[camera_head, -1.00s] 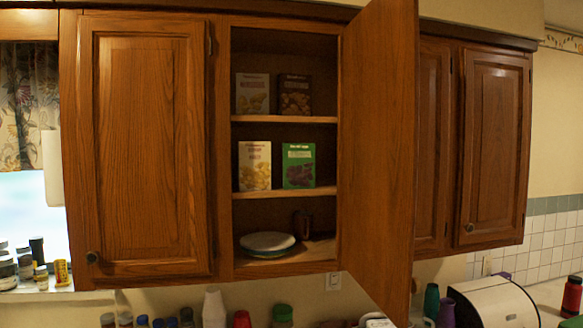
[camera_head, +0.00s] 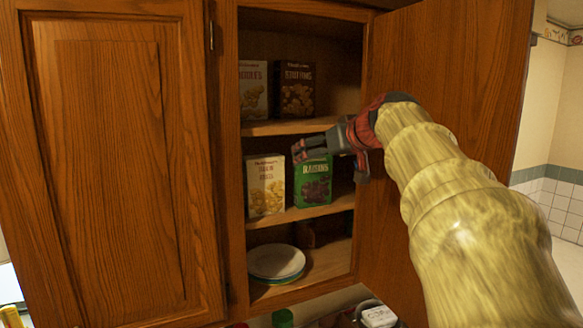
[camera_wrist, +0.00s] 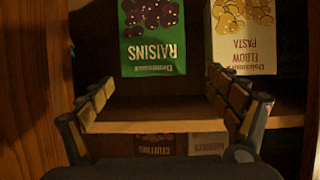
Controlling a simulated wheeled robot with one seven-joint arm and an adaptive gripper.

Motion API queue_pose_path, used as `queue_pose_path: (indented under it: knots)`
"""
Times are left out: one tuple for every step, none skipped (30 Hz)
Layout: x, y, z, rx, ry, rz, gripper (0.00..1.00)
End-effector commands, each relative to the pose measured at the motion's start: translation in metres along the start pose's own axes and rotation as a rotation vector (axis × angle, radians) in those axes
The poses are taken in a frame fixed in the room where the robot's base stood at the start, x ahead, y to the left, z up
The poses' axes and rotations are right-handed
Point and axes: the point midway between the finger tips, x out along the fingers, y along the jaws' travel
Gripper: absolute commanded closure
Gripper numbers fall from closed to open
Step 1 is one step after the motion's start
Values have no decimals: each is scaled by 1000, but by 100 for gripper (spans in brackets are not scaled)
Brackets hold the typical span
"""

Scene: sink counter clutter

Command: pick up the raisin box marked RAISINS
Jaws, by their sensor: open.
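The green raisin box (camera_head: 313,187) marked RAISINS stands upright on the middle shelf of the open cabinet. My gripper (camera_head: 331,160) is open in front of the upper part of this box and hides some of its top. In the wrist view, the picture is upside down and the raisin box (camera_wrist: 152,42) shows at the top centre, with its label readable. The open fingers (camera_wrist: 158,108) spread at the left and right below it there, and nothing is between them.
An elbow pasta box (camera_head: 266,188) stands close beside the raisin box on its left. Two more boxes (camera_head: 297,92) stand on the shelf above. Plates (camera_head: 277,262) lie on the bottom shelf. The open cabinet door (camera_head: 440,75) is at the right, near my arm.

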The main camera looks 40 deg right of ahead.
Motion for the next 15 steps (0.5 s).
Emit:
queue_pose_path:
  knots:
    - [0, 7, -7, -1, 8, 7, 4]
    - [1, 9, -9, -2, 10, 9, 3]
    - [4, 10, -10, -3, 13, 10, 3]
    - [6, 11, -10, -3, 13, 10, 3]
    - [9, 10, -10, -4, 13, 9, 3]
    - [14, 10, -10, -4, 13, 8, 3]
    - [17, 10, -10, -4, 13, 8, 3]
    - [20, 10, -10, -4, 13, 8, 3]
    - [24, 10, -9, -3, 13, 8, 3]
    - [27, 10, -9, -3, 12, 8, 3]
    - [30, 10, -9, -3, 12, 8, 3]
    - [34, 9, -9, -3, 12, 8, 3]
    - [38, 9, -9, -2, 12, 8, 3]
    - [42, 9, -8, -2, 11, 7, 3]
    - [48, 9, -8, -2, 11, 7, 3]
